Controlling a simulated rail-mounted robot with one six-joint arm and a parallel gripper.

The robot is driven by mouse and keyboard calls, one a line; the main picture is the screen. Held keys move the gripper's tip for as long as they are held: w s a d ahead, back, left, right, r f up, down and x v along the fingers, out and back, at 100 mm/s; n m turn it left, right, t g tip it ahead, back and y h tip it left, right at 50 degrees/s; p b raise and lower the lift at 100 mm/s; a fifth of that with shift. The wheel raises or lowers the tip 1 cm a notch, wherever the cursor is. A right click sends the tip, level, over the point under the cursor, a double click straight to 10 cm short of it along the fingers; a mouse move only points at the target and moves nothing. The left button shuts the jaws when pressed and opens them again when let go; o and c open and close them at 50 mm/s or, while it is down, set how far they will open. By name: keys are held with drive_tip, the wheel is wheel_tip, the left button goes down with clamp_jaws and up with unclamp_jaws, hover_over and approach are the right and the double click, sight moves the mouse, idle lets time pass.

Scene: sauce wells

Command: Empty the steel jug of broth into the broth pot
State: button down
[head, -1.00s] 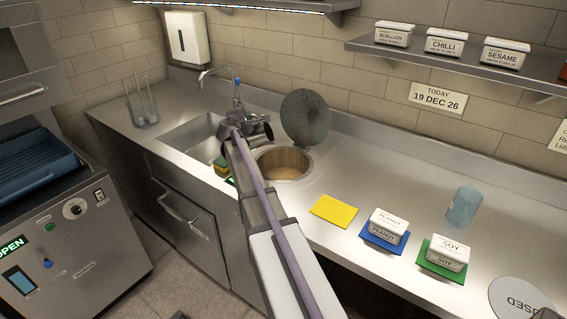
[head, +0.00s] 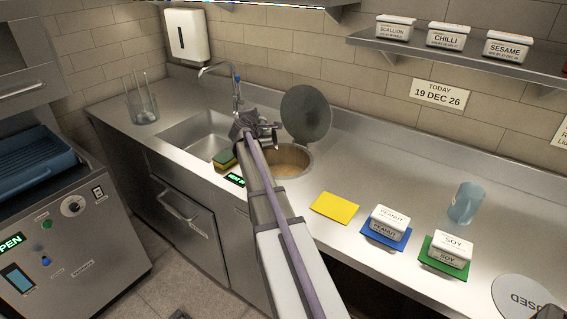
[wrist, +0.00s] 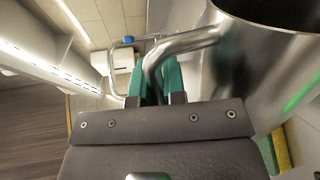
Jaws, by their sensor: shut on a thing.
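My gripper (wrist: 160,82) is shut on the bent handle (wrist: 188,40) of the steel jug (wrist: 245,65). The jug's shiny side and dark opening fill the right of the wrist view; I cannot see any broth in it. In the head view my gripper (head: 258,128) is at the near left edge of the broth pot (head: 308,167), and the jug is mostly hidden by my arm. The pot is a round well in the counter with pale brown broth (head: 288,158) in it. I cannot tell how far the jug is tilted.
The round lid (head: 306,112) stands raised behind the pot. A sink (head: 195,133) with a tap (head: 236,90) and a sponge (head: 225,159) are to the left.

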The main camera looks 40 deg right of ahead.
drive_tip(key=shift+s+d+f+m+b, duration=0.3)
drive_tip(key=shift+s+d+f+b, duration=0.1)
drive_tip(key=shift+s+d+f, duration=0.15)
drive_tip(key=shift+r, duration=0.15)
drive_tip(key=shift+s+d+r+m+t+y+p, duration=0.3)
drive_tip(key=shift+s+d+r+m+t+p, duration=0.1)
drive_tip(key=shift+s+d+m+p, duration=0.25)
drive_tip(key=shift+s+d+r+m+p, duration=0.35)
drive_tip(key=shift+s+d+m, duration=0.25)
drive_tip(key=shift+s+m, duration=0.15)
drive_tip(key=shift+s+d+r+m+t+y, duration=0.25)
drive_tip(key=shift+s+d+m+t+y, duration=0.15)
drive_tip(key=shift+s+d+m, duration=0.55)
